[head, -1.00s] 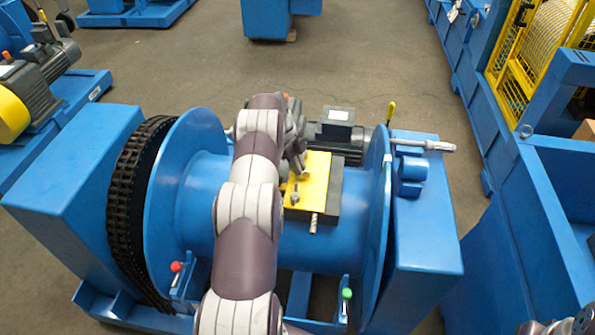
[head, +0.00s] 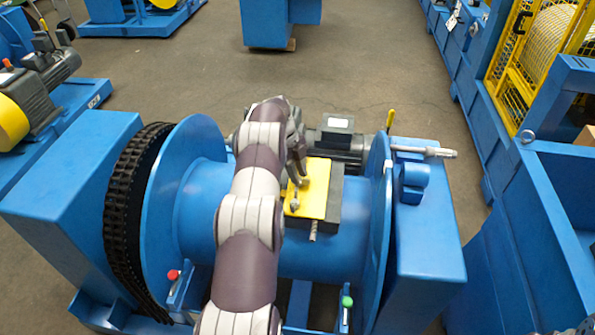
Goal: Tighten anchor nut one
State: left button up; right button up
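The yellow plate (head: 316,190) lies on a dark block on top of the blue drum (head: 335,235). A small metal fitting (head: 294,204) stands at the plate's left front; whether it is anchor nut one I cannot tell. A threaded metal stud (head: 314,231) sticks out at the front of the dark block. My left gripper (head: 298,180) points down at the left edge of the yellow plate, just behind the fitting. My own arm hides part of it, so its opening and any contact are unclear. My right gripper is out of view.
A chain-wrapped sprocket (head: 125,210) is at the drum's left. A dark motor (head: 340,140) sits behind the plate. A metal rod (head: 425,152) lies on the right blue housing (head: 430,230). Red (head: 173,275) and green (head: 347,301) knobs stand in front. Open floor lies beyond.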

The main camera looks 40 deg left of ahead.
pick_arm(q)
jog(key=shift+s+d+f, duration=0.1)
jog(key=shift+s+f, duration=0.05)
jog(key=shift+w, duration=0.3)
jog(key=shift+a, duration=0.2)
jog(key=v, duration=0.4)
jog(key=shift+d+p, duration=0.1)
jog(key=shift+p, duration=0.2)
jog(key=p+v, duration=0.3)
jog(key=p, duration=0.2)
jog(key=shift+r, duration=0.3)
jog(key=shift+s+p, duration=0.1)
jog(key=shift+p, duration=0.5)
jog(key=shift+f, duration=0.15)
